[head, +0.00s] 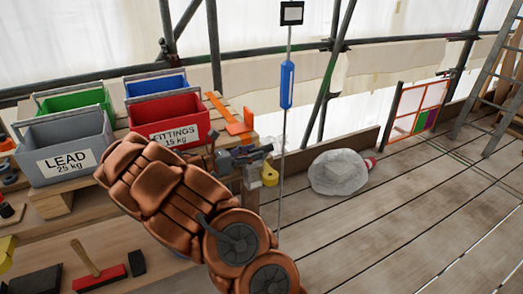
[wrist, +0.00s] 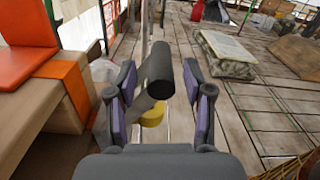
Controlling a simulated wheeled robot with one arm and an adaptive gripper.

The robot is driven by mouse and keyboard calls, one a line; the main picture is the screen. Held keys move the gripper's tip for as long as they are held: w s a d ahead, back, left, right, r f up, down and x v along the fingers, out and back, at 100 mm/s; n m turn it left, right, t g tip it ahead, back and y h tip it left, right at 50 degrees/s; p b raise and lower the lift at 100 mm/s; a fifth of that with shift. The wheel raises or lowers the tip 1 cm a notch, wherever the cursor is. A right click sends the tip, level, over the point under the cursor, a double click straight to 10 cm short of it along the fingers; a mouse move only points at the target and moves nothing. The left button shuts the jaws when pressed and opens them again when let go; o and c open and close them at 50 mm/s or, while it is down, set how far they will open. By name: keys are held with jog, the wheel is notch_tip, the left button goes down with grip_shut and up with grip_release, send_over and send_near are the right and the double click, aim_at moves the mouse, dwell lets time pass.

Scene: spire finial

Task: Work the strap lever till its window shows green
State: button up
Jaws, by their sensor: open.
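A dark cylindrical grip (wrist: 160,70) on a grey shaft stands between the fingers of my gripper (wrist: 157,82) in the wrist view; it looks like the strap lever's handle. My gripper is open, with a finger on each side and gaps between them and the grip. A yellow round part (wrist: 152,117) shows below it, and also in the head view (head: 270,175). An orange strap (wrist: 72,80) runs over the bench edge to the left; the head view shows it beside the red bin (head: 218,103). I cannot make out the window or its colour.
Grey (head: 60,165), green (head: 75,98), blue (head: 155,83) and red bins crowd the bench. A thin pole with a blue sleeve (head: 287,85) stands just right of my gripper. A pale sack (head: 338,172) lies on the planks. The planks at right are mostly clear.

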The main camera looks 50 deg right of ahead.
jog(key=v, duration=0.8)
dwell(0.5)
